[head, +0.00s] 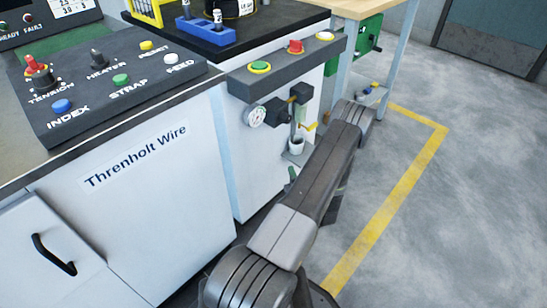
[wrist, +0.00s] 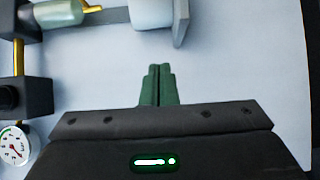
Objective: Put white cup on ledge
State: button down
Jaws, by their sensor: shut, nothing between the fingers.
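The white cup (head: 296,144) stands upright on a small grey ledge (head: 296,157) on the side of the white cabinet, below the air fitting. In the wrist view the cup (wrist: 151,12) is cut off by the top edge, and its base appears to meet the ledge plate (wrist: 181,22). My gripper (wrist: 158,68) has green fingers, shut together and empty. The fingertips point toward the ledge and cup, apart from both. In the head view my arm hides most of the gripper.
A pressure gauge (head: 256,117) and dark air fittings (head: 277,110) with a yellow lever (head: 309,127) stick out above and beside the cup. A button box (head: 287,69) overhangs them. Open floor (head: 450,220) lies to the right.

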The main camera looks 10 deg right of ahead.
aim_at(292, 150)
jog(key=shift+m+h, duration=0.3)
jog(key=shift+h, duration=0.1)
jog(key=w, duration=0.3)
jog(key=w+b, duration=0.1)
jog(key=w, duration=0.2)
jog(key=w+b, duration=0.1)
jog(key=w, duration=0.3)
jog(key=shift+d+f, duration=0.15)
jog(key=shift+d, duration=0.2)
jog(key=shift+b, duration=0.3)
jog(key=shift+w+d+f+b, duration=0.1)
jog(key=shift+w+d+b, duration=0.1)
jog(key=shift+d+b, duration=0.35)
jog(key=shift+d, duration=0.25)
